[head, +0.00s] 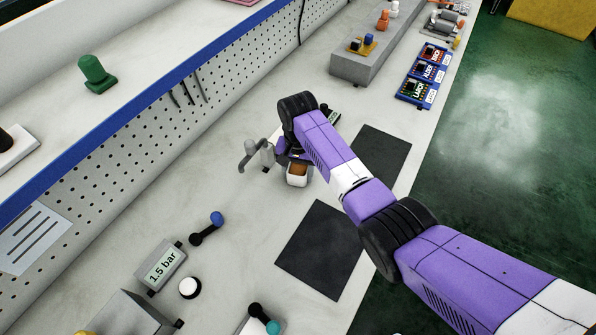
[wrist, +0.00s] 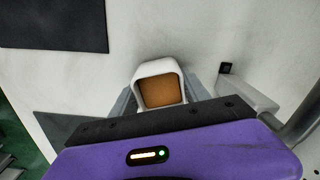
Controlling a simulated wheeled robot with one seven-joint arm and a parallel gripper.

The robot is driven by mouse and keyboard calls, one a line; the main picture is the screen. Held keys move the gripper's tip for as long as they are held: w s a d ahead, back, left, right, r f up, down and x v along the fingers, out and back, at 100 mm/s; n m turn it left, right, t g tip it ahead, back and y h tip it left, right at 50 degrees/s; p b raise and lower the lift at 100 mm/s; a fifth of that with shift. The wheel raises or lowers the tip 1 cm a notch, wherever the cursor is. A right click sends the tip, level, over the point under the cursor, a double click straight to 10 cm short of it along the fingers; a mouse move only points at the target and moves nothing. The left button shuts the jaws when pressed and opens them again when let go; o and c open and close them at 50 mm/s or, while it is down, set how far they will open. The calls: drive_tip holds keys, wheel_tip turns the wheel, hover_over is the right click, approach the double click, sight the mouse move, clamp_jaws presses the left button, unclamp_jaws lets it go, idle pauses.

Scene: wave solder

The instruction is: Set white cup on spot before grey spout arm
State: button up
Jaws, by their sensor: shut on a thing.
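The white cup (head: 297,179) is squarish with rounded corners and a brown inside. It also shows in the wrist view (wrist: 160,88), between the grey fingers of my gripper (wrist: 165,100). My gripper is shut on the cup; in the head view my wrist hides much of the gripper. The grey spout arm (head: 256,154) stands just left of the cup, with a curved grey piece at its left. In the wrist view a grey part (wrist: 248,98) lies to the right of the cup. The spot before the spout, and whether the cup touches the bench, cannot be told.
Two dark mats (head: 318,250) lie along the bench's front side. A 1.5 bar display (head: 164,267), a blue-knobbed lever (head: 207,228) and a white button (head: 190,287) sit at lower left. A perforated panel (head: 130,150) runs along the back. Colored boards (head: 423,75) lie farther off.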

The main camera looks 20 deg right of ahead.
drive_tip(key=shift+f, duration=0.15)
drive_tip(key=o, duration=1.4)
drive_tip(key=shift+o, duration=0.2)
wheel_tip(320, 180, up, 8)
drive_tip(key=shift+b, duration=0.35)
drive_tip(key=shift+f, duration=0.1)
